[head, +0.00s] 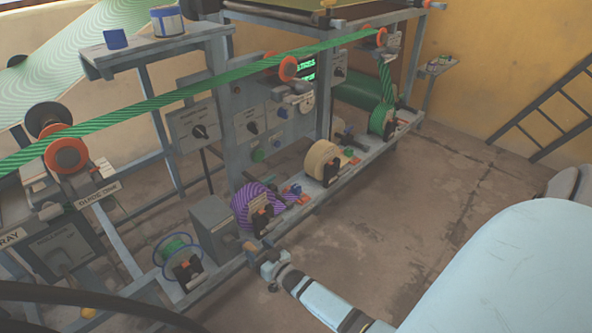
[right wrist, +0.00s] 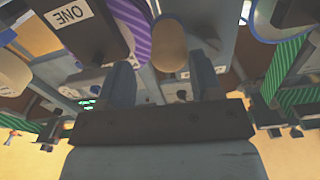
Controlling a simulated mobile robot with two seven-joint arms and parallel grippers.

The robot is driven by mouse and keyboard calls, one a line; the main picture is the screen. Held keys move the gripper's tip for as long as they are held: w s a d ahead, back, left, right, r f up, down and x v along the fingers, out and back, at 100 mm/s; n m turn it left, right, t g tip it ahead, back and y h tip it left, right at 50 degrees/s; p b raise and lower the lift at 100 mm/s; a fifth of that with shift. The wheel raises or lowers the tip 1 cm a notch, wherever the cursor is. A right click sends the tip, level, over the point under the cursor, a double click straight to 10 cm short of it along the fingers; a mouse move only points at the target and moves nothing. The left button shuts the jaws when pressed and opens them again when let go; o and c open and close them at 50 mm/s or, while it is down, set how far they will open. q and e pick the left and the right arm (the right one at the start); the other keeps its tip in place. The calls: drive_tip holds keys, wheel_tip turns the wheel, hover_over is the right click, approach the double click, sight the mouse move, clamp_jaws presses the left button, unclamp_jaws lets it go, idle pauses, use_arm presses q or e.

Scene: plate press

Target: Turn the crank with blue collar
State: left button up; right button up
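A tan rounded knob (head: 249,246), which looks like a crank handle, shows beside the grey box on the low rail. A tan rounded end (right wrist: 169,45) also shows in the right wrist view, between and beyond the fingertips. My right gripper (head: 262,254) is at this knob, reaching in from the lower right. In the right wrist view its two fingers (right wrist: 164,80) stand apart, with nothing clearly clamped. Contact with the knob cannot be told. My left gripper is not in view.
A grey box (head: 213,228), a purple striped roll (head: 250,204) and a blue-rimmed spool (head: 170,246) crowd the rail near the gripper. A cream roll (head: 321,160) sits farther along. A green striped web (head: 190,95) runs above. The floor (head: 370,210) to the right is clear.

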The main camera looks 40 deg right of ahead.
drive_tip(key=s+p, duration=0.3)
drive_tip(key=s, duration=0.8)
drive_tip(key=d+f+n+y+b, duration=0.1)
drive_tip(key=n+y+b, duration=0.1)
drive_tip(key=n, duration=0.2)
drive_tip(key=d+f+n+t+y+b, duration=0.1)
drive_tip(key=n+b, duration=0.2)
drive_tip(key=n, duration=0.1)
drive_tip(key=d+f+n+t+y+b, duration=0.1)
drive_tip(key=d+f+n+y+b, duration=0.1)
drive_tip(key=n, duration=0.2)
drive_tip(key=shift+f+y, duration=0.1)
drive_tip(key=shift+y, duration=0.2)
drive_tip(key=shift+c, duration=0.2)
